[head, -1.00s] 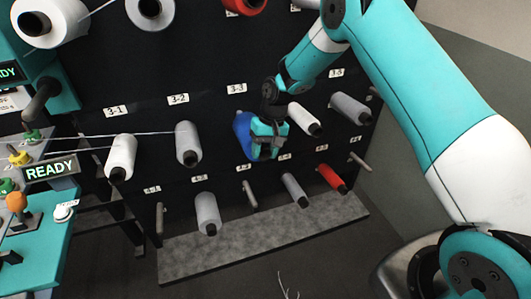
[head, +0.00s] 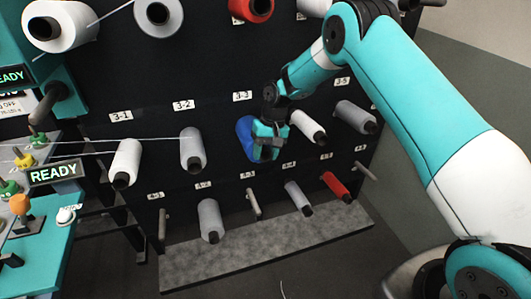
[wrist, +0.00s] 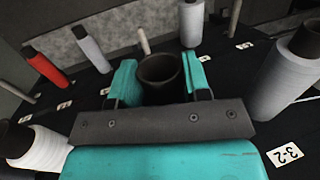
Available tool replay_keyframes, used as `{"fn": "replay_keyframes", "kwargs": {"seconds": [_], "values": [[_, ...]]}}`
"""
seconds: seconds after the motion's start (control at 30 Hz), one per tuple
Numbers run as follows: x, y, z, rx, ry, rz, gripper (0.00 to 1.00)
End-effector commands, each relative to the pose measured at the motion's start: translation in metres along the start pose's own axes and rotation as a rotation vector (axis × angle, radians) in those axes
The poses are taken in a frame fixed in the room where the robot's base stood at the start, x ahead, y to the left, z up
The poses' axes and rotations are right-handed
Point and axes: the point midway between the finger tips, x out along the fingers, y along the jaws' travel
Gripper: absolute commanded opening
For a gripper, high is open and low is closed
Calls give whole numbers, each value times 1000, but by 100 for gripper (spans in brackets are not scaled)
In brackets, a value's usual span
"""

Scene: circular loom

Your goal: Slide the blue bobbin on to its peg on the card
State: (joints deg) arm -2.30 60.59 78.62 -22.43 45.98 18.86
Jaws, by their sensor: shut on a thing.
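The blue bobbin (head: 245,137) is at the dark board, just below the label 3-3 (head: 242,96). My gripper (head: 267,151) is shut on its near end. In the wrist view my gripper (wrist: 161,82) has one teal finger on each side of the bobbin's dark hollow core (wrist: 160,72). The blue body is hidden there behind the core and fingers. The peg for the bobbin is hidden, so I cannot tell how far the bobbin sits on it.
A grey bobbin (head: 193,150) is to the left and a white bobbin (head: 308,126) close to the right. Below are a bare peg (head: 254,203), a grey bobbin (head: 298,197) and a red bobbin (head: 336,186). A grey ledge (head: 270,247) runs along the bottom.

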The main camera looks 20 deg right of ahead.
Motion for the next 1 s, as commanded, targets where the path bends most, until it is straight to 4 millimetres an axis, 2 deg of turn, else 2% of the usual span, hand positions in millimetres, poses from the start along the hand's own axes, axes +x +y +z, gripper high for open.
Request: {"fn": "replay_keyframes", "kwargs": {"seconds": [0.53, 0.57, 0.67, 1.0], "values": [[-1, -1, -9, -2, 4, -2, 0], [-2, -1, -9, -2, 4, -2, 48], [-1, -1, -8, -2, 3, -2, 71], [-2, 0, -7, 1, -1, -1, 73]]}}
